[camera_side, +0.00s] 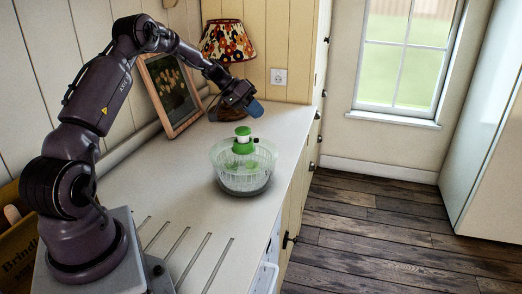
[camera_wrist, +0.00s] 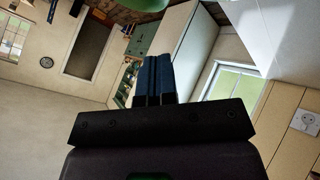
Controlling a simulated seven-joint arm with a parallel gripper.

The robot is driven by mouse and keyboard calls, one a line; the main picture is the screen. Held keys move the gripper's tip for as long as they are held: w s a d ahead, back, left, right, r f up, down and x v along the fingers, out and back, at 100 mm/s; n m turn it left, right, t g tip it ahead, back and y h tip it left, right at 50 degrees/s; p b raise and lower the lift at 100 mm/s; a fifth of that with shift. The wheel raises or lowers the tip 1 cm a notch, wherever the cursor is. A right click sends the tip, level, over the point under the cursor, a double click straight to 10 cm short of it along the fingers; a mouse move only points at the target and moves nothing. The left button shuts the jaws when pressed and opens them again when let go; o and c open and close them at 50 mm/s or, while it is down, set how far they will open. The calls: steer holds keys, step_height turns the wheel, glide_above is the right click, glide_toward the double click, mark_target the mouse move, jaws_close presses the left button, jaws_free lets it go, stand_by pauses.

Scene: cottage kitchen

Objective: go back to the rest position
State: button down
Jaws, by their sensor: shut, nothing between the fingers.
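My gripper (camera_side: 254,109) is in the air above the counter, behind and above the salad spinner in the side view. In the wrist view the two blue fingers of my gripper (camera_wrist: 152,57) lie close together, shut with nothing between them. The salad spinner (camera_side: 244,166) stands upright on the white counter (camera_side: 180,203). It has a clear bowl, a green and white top knob and some green inside. My gripper is apart from it. A green curved edge shows at the top of the wrist view; I cannot tell what it belongs to.
A lamp with a floral shade (camera_side: 225,41) stands at the back of the counter. A framed picture (camera_side: 171,90) leans on the wall beside it. A brown box (camera_side: 17,245) is at the left edge, beside my base. The counter in front of the spinner is mostly clear, with several grooves.

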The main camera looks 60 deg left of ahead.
steer(key=s+d+r+m+g+y, duration=0.15)
steer(key=s+d+r, duration=0.25)
steer(key=d+r, duration=0.5)
steer(key=s+d+r+m+g+y, duration=0.15)
steer(key=s+d+r, duration=0.35)
steer(key=d, duration=0.7)
steer(key=s+d+y, duration=0.1)
steer(key=s+d, duration=0.3)
steer(key=s, duration=0.5)
steer(key=s+d+r+y, duration=0.1)
steer(key=s+d, duration=0.4)
steer(key=s, duration=0.4)
steer(key=shift+d+n+t, duration=0.25)
steer(key=shift+n+t, duration=0.05)
steer(key=shift+t, duration=0.1)
steer(key=shift+r, duration=0.15)
